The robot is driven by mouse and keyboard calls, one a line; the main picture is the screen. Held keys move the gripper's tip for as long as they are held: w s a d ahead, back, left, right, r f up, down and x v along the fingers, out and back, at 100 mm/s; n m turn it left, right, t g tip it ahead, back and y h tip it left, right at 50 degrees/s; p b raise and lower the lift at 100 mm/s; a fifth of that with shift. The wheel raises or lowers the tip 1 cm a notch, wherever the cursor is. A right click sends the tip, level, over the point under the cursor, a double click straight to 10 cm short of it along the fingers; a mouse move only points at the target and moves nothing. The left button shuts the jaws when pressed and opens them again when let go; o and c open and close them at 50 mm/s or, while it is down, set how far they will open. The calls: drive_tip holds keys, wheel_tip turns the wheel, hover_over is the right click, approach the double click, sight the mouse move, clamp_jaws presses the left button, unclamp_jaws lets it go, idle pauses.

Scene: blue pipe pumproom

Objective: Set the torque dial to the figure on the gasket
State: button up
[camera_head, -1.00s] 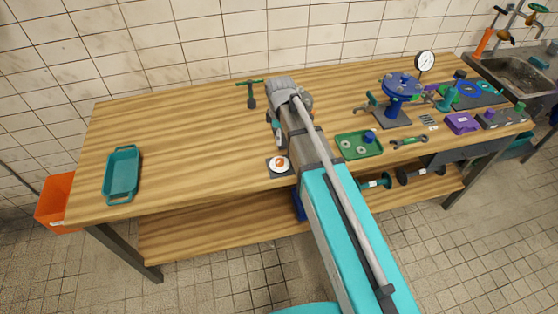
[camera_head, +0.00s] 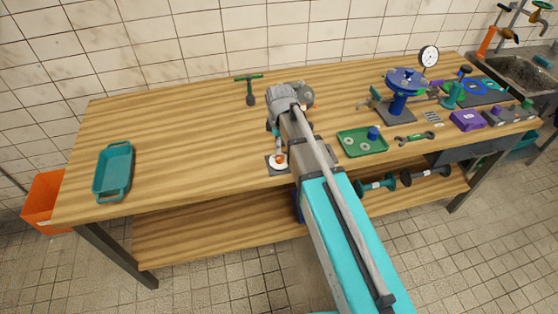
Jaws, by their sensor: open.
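A dial (camera_head: 278,161) with a white face and an orange-red knob sits on a dark square plate near the front edge of the bench. My gripper (camera_head: 278,149) is open and points down just above the knob; I cannot tell whether it touches it. The figures on the dial are too small to read. Two pale rings lie in a green tray (camera_head: 374,150) right of my arm, and a blue ring (camera_head: 473,87) lies on a dark mat at the far right. I cannot tell which ring is the gasket, and no figure is readable.
A blue flanged pump (camera_head: 405,82) with a gauge (camera_head: 428,57) stands at the right. A wrench (camera_head: 416,138) and a purple box (camera_head: 467,120) lie near it. A green T-handle tool (camera_head: 249,90) is at the back. A teal tray (camera_head: 114,170) is at the left; the bench between is clear.

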sight(280, 157)
drive_tip(key=shift+f+b, duration=3.1)
drive_tip(key=shift+f, duration=0.25)
drive_tip(key=shift+c, duration=0.3)
drive_tip(key=c, duration=1.1)
drive_tip(key=shift+a, duration=0.15)
